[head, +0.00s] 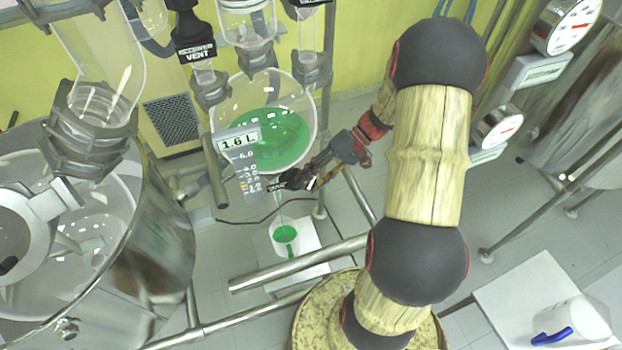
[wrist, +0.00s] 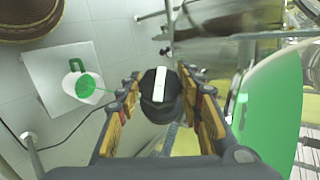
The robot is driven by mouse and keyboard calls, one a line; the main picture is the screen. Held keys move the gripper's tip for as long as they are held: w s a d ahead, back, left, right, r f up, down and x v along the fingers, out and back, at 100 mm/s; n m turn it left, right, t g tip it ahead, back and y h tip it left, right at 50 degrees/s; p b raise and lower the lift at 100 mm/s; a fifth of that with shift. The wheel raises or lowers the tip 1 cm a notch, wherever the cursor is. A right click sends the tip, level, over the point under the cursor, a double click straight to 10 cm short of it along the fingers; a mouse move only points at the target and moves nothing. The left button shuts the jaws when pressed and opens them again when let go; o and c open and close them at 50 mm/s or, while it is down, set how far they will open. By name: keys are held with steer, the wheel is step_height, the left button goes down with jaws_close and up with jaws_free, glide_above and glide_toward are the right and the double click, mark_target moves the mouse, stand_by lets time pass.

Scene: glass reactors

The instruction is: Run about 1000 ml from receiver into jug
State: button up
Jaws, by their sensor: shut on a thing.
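The receiver (head: 262,135) is a round glass vessel holding green liquid, and its display (head: 240,142) reads 1.6 L. Its green bulge also fills the right of the wrist view (wrist: 268,105). My gripper (head: 298,180) is at the outlet below the receiver. In the wrist view my gripper (wrist: 162,98) is shut on a black valve knob (wrist: 157,108) with a white stripe. A thin green stream falls below the outlet to the white jug (head: 284,228). The jug (wrist: 71,92) has a green handle and green liquid inside, and stands on a white platform (wrist: 52,78).
Metal frame bars (head: 300,262) run in front of the jug's platform. A steel-jacketed vessel (head: 165,245) stands left. Another white jug with a blue handle (head: 585,318) stands on a white top at lower right. Pressure gauges (head: 570,22) are at upper right.

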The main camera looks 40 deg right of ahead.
steer(key=m+t+y, duration=0.1)
steer(key=m+y, duration=0.1)
steer(key=m+t+y+p, duration=0.1)
steer(key=m, duration=0.2)
steer(key=shift+f+t+y, duration=0.1)
steer(key=shift+t+y, duration=0.3)
stand_by(0.4)
steer(key=o, duration=1.1)
steer(key=shift+o, duration=0.4)
